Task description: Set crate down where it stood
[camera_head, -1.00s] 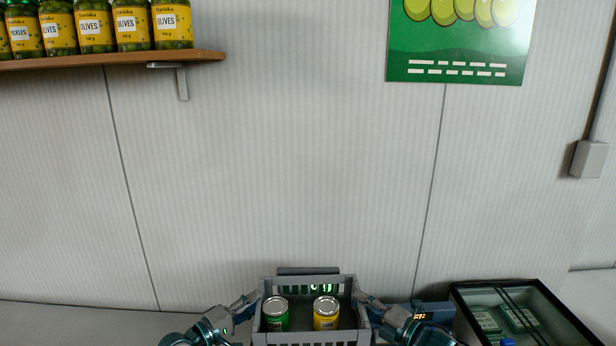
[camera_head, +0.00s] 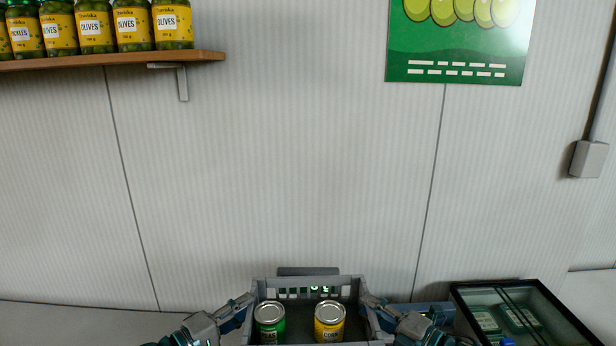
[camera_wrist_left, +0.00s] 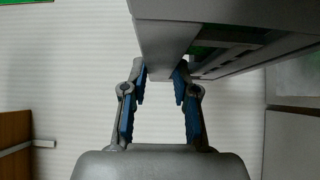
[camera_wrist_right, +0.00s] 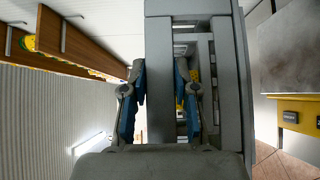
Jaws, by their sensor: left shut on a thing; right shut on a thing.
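The grey slatted crate (camera_head: 310,284) is at the bottom middle of the head view, with a green can (camera_head: 270,320) and a yellow can (camera_head: 329,321) upright inside. My left gripper (camera_head: 248,304) is shut on the crate's left side. In the left wrist view the left fingers (camera_wrist_left: 160,85) pinch the edge of the crate wall (camera_wrist_left: 215,25). My right gripper (camera_head: 368,302) is shut on the right side. In the right wrist view the right fingers (camera_wrist_right: 160,85) close on the crate wall (camera_wrist_right: 165,40). The crate's underside is hidden in the head view.
A dark-framed glass-topped case (camera_head: 520,315) stands right of the crate. A device with a lit display (camera_head: 322,290) shows behind the crate's slats. Bare counter (camera_head: 90,318) lies to the left. A shelf of jars (camera_head: 115,58) hangs at upper left.

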